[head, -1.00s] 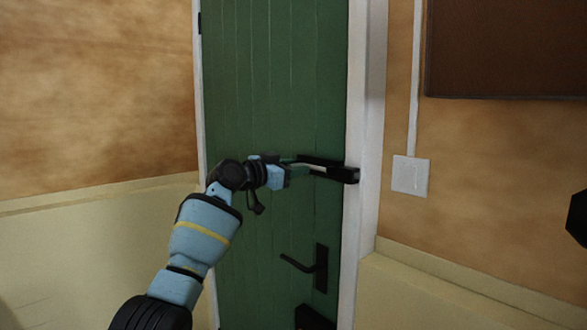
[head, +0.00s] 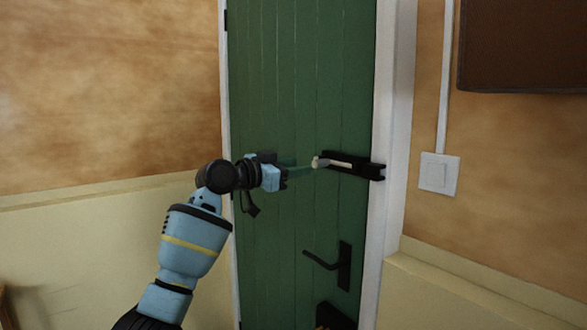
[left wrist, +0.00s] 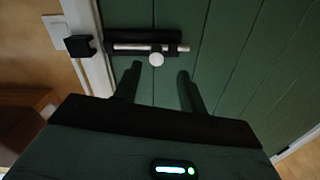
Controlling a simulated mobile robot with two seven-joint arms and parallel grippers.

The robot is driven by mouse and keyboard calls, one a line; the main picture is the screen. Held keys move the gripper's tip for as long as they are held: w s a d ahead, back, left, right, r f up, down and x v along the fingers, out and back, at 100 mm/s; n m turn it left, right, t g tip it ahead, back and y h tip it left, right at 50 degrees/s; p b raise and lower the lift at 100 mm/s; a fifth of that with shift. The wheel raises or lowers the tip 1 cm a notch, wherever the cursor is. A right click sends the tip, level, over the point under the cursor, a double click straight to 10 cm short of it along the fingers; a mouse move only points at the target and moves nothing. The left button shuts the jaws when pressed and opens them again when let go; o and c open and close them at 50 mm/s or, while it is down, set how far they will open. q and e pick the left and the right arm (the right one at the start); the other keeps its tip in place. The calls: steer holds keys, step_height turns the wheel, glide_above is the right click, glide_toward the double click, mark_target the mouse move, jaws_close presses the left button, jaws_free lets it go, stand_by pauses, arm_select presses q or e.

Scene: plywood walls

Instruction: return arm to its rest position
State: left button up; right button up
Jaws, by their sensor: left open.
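My left gripper (head: 299,171) is open and empty in front of the green door (head: 290,60). Its fingers point at the sliding bolt (head: 342,163) and are a little to the left of it, apart from it. In the left wrist view the two spread fingers (left wrist: 159,88) reach toward the bolt (left wrist: 130,36), with its round pale knob (left wrist: 156,59) just beyond the gap between them. The metal rod sticks out on the side away from the black keeper (left wrist: 80,46), and a gap shows between rod and keeper. My right gripper is not in view.
A black lever handle (head: 322,260) sits on the door below the bolt. The white door frame (head: 393,120), a light switch (head: 439,174) and a dark brown panel (head: 525,45) are to the right. Plywood walls with pale lower panelling (head: 80,235) flank the door.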

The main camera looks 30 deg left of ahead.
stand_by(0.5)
